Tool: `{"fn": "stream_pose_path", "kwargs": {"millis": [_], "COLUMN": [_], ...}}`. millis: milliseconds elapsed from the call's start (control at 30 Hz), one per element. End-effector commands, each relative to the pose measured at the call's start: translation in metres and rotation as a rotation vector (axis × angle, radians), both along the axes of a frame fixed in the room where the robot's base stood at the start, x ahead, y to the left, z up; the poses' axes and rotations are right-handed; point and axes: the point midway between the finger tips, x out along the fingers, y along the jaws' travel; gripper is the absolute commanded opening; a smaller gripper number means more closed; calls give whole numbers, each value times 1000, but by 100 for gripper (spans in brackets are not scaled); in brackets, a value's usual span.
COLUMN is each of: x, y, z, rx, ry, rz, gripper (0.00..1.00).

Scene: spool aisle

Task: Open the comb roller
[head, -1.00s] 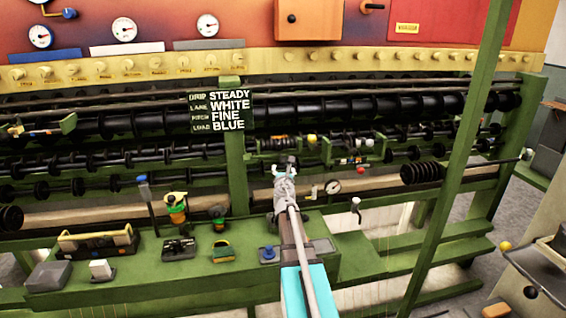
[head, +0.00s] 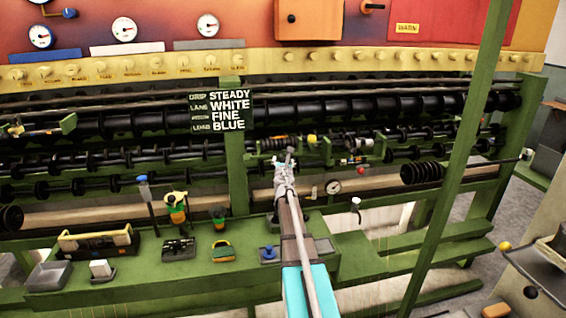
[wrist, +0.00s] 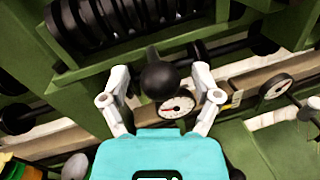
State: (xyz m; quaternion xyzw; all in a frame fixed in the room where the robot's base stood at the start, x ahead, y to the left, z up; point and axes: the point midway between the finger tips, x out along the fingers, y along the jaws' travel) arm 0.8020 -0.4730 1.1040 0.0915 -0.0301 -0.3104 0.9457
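My gripper (wrist: 160,76) is open in the wrist view, its two pale fingers spread wide. A dark ball knob on a short stem (wrist: 160,80) shows between the fingers, with gaps on both sides; I cannot tell its exact depth. A black ridged roller (wrist: 110,18) in a green frame lies just beyond, at upper left; it looks like the comb roller, but no label shows. In the head view my gripper (head: 286,166) reaches to the green frame below a small ridged roller (head: 275,143). The knob is not clear there.
The green bench (head: 130,285) carries several tools and a blue button (head: 269,252). A green post (head: 235,170) stands left, a slanted green beam (head: 455,150) right.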

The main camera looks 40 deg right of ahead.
Motion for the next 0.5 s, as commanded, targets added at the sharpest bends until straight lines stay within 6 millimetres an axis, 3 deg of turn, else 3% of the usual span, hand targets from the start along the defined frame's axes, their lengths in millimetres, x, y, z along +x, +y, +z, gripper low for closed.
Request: {"fn": "stream_pose_path", "kwargs": {"millis": [67,400,500], "x": [0,0,0], "y": [0,0,0], "z": [0,0,0], "rx": [0,0,0], "ry": [0,0,0], "rz": [0,0,0], "gripper": [62,0,0]}}
